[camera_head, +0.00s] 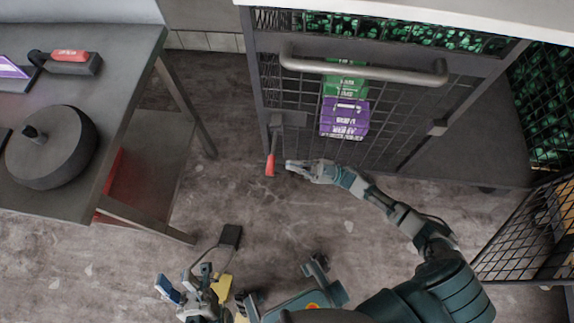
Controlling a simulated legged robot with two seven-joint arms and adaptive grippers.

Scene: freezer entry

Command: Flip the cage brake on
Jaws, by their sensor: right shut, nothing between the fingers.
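The cage brake is a lever with a red grip (270,165) hanging from the left front post of the wire cage (262,70). The grip points down, slightly tilted. My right gripper (290,165) is shut and empty, just right of the red grip, with its tip pointing left towards it. A small gap shows between the two. My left gripper (190,285) is low at the left of the view, far from the lever. Its fingers are partly cluttered by other parts, and I cannot tell whether it is open or shut.
The cage has a grey horizontal handle (362,68) and holds purple (344,120) and green packages. A metal table (110,90) with a dark round object (50,148) stands at left. Another wire cage (525,235) is at right. The floor between is clear.

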